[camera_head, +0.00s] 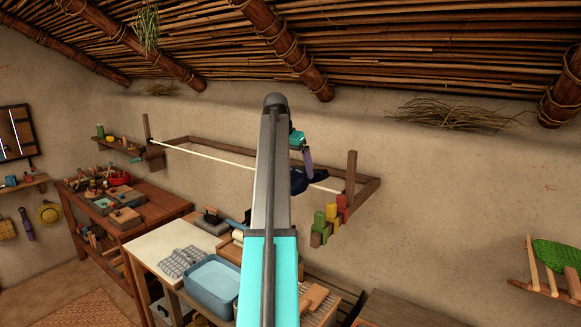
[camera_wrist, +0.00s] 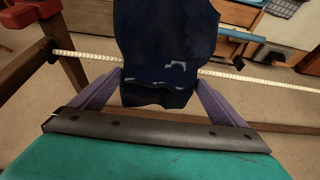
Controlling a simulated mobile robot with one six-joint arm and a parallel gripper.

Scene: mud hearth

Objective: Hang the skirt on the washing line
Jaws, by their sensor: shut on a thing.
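The dark blue skirt (camera_wrist: 165,40) is between the purple fingers of my gripper (camera_wrist: 161,78), which is shut on it. In the head view the skirt (camera_head: 298,182) is a dark bundle at the right part of the washing line (camera_head: 220,158), partly hidden by my arm. In the wrist view the pale line (camera_wrist: 85,56) runs in from both sides and is covered by the cloth in the middle. I cannot tell whether the cloth is folded over the line or only in front of it. My gripper (camera_head: 306,160) is close to the line.
Wooden posts (camera_head: 351,172) hold the line off the mud wall. Coloured pegs (camera_head: 331,215) sit by the right post. A workbench (camera_head: 150,210) stands left. The line's left part is bare.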

